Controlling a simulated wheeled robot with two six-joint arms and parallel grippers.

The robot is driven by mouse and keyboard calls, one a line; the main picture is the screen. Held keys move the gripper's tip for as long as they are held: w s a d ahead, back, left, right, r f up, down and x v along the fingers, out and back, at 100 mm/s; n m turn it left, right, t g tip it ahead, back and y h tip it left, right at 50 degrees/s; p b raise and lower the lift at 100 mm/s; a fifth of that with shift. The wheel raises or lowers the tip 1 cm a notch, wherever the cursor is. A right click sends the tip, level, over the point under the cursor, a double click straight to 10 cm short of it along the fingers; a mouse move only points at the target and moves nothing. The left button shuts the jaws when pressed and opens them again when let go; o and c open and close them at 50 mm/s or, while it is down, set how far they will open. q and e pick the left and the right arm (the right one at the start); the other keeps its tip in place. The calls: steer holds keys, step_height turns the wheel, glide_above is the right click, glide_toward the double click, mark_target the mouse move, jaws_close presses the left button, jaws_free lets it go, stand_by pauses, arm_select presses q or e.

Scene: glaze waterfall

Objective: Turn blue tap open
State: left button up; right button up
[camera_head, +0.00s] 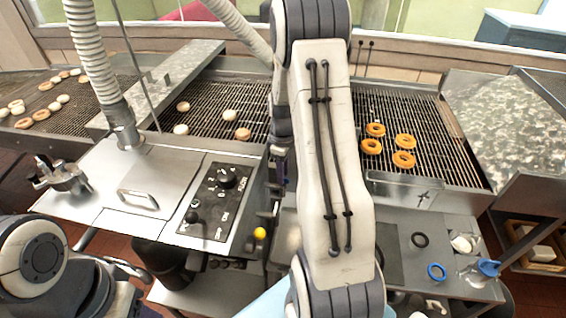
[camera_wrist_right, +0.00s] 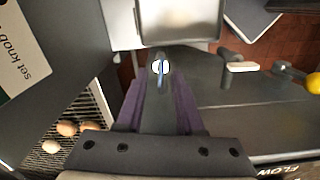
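A blue strip with a white end (camera_wrist_right: 160,68), which looks like the blue tap's handle, shows in the right wrist view. It is seen nearly end-on at the far end of my right gripper. My right gripper (camera_wrist_right: 160,88) has purple-sided fingers that stand apart on either side of a dark grey middle. The handle lies in line with the gap; whether the fingers touch it I cannot tell. In the head view my right arm hides this tap, and only a sliver of the gripper (camera_head: 287,180) shows beside the machine. My left gripper is not in view.
A yellow knob (camera_head: 260,234) projects from the machine's side; it also shows in the wrist view (camera_wrist_right: 313,83), near a white-ended handle (camera_wrist_right: 242,67). A control panel (camera_head: 217,200) and conveyors with doughnuts lie around. A blue ring (camera_head: 436,271) rests at right.

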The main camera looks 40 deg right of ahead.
step_height(320, 180, up, 10)
steer(key=b, duration=0.2)
steer(key=shift+f, duration=0.2)
stand_by(0.3)
